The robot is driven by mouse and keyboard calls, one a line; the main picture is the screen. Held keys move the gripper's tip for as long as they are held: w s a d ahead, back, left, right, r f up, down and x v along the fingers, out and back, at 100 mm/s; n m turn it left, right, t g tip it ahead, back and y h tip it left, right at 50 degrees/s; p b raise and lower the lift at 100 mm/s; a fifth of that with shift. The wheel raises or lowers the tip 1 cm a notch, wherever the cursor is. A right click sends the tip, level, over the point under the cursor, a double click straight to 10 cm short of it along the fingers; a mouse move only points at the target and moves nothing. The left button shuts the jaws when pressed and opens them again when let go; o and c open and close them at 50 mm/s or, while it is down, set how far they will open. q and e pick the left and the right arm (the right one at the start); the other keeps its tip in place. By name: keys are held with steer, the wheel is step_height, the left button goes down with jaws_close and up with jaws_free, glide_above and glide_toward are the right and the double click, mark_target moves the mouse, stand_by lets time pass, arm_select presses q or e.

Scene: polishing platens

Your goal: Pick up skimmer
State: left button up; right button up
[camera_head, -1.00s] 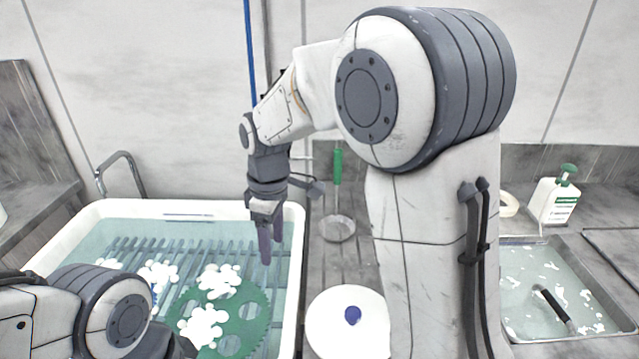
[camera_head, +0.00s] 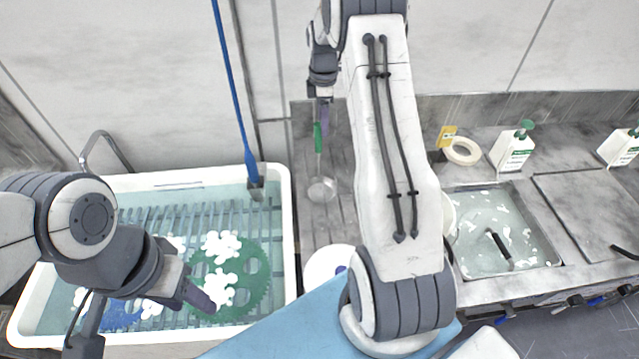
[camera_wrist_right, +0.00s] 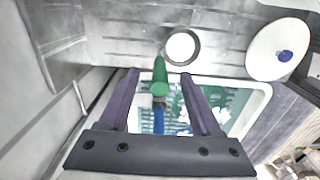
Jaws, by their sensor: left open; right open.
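In the right wrist view the green handle (camera_wrist_right: 160,77) lies between the two spread purple fingers, with a gap on both sides. The round head (camera_wrist_right: 182,47) shows beyond it. My left gripper (camera_head: 199,301) is open and empty over the tub.

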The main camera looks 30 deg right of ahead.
mark_target(318, 137)
steer(key=shift+a+f+p, duration=0.2)
steer(key=shift+f+p, duration=0.25)
steer(key=shift+f, duration=0.1)
steer(key=f+p, duration=0.1)
steer(key=a+f+p, duration=0.1)
steer(key=f, duration=0.1)
steer(key=shift+w+f, duration=0.2)
steer(key=shift+f, duration=0.1)
steer(key=shift+d+f, duration=0.1)
steer(key=shift+f, duration=0.4)
steer(key=shift+c, duration=0.3)
jaws_close()
